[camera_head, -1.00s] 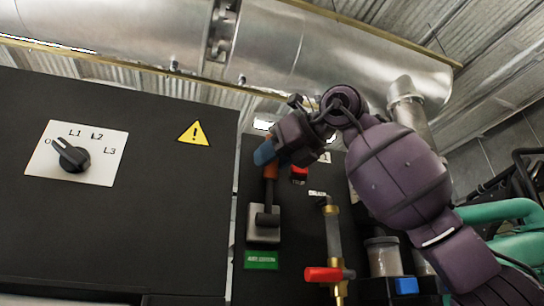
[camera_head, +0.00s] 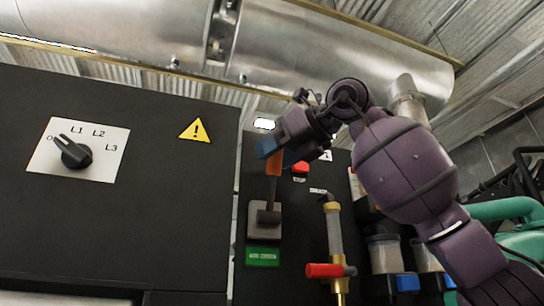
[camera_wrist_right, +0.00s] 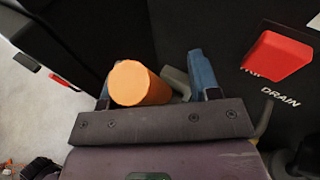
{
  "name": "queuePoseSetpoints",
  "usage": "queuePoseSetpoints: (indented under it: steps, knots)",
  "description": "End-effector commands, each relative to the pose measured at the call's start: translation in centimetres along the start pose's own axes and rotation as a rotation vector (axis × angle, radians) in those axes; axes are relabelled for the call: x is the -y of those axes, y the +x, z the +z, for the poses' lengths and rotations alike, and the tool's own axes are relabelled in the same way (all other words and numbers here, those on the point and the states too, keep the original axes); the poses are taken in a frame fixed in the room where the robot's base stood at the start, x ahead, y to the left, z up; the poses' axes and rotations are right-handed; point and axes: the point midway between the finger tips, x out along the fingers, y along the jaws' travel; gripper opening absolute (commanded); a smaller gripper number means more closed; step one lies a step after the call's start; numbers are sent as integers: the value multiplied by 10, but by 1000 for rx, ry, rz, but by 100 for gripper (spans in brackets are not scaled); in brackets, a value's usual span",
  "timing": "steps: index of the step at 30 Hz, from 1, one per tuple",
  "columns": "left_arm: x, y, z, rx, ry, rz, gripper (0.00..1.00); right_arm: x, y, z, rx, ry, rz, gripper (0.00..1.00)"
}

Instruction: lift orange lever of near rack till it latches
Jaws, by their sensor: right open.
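The orange lever (camera_head: 274,165) points up from its grey base plate (camera_head: 254,226) on the black panel, above a green label (camera_head: 263,257). My right gripper (camera_head: 268,150) is at the lever's top end, with its blue fingers beside the orange grip. In the right wrist view the round orange grip end (camera_wrist_right: 140,84) lies between the two blue fingers (camera_wrist_right: 152,88), which stand apart on either side of it. The gripper is open. Part of the lever's grip is hidden by the fingers in the head view. My left gripper is not in view.
A red button (camera_head: 300,168) sits right of the lever. A drain pipe with a red valve handle (camera_head: 324,270) stands lower right. A black cabinet with a rotary switch (camera_head: 75,153) fills the left. Silver ducting (camera_head: 290,45) runs above.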

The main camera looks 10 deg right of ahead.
Motion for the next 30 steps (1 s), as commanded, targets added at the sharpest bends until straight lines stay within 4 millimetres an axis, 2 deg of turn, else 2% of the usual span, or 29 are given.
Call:
queuePoseSetpoints:
  steps: [9, 15, 21, 30]
  knots:
    - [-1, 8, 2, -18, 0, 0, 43, 0, -59, -1, 5, 1, -3, 55]
    - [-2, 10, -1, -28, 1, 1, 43, 0, -86, 0, 3, 1, -2, 55]
    - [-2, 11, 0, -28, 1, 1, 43, 0, -96, 0, 2, 1, 0, 55]
    - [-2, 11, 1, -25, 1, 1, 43, 0, -96, 0, 1, 1, 0, 55]
